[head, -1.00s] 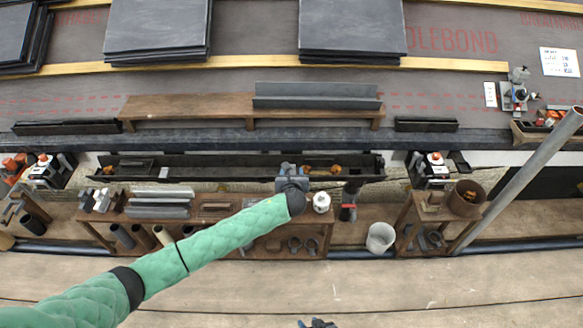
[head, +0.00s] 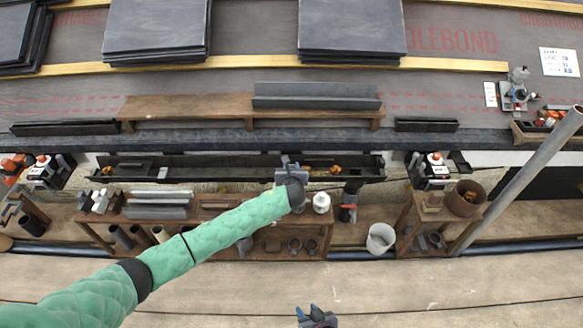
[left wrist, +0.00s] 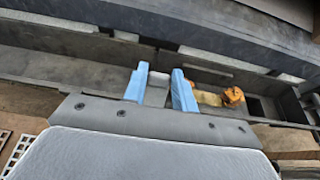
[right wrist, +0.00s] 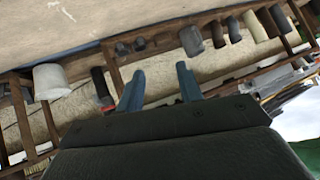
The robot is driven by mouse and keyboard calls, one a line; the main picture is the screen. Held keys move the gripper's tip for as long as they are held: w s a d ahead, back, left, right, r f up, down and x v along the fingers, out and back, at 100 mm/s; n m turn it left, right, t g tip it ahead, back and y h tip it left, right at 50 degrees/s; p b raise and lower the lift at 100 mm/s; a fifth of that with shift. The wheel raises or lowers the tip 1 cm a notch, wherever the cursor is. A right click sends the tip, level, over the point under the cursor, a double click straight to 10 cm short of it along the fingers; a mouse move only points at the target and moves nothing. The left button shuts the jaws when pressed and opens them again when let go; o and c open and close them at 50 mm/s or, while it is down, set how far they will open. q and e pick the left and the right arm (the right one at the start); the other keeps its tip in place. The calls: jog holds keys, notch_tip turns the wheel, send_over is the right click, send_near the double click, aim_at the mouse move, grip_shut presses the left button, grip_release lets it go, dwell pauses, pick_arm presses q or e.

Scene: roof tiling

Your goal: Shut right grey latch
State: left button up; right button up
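My left gripper (head: 289,160) is over the dark gutter (head: 225,172) below the roof edge. In the left wrist view its blue fingers (left wrist: 160,88) stand apart, with a small grey piece (left wrist: 158,80) showing between them. I cannot tell whether they touch it or whether it is a latch. An orange-brown fitting (left wrist: 231,96) lies in the gutter just right of the fingers. My right gripper (head: 312,311) is low at the bottom of the head view; in the right wrist view its fingers (right wrist: 160,88) are apart and empty. I cannot make out the right grey latch for sure.
A bench (head: 140,227) with grey pieces and tubes stands below the gutter. A white bucket (head: 381,238) and a side stand (head: 420,215) are to its right. A grey pole (head: 520,180) slants at right. The front floor is clear.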

pick_arm(q)
jog(key=c, duration=0.4)
jog(key=shift+o, duration=0.2)
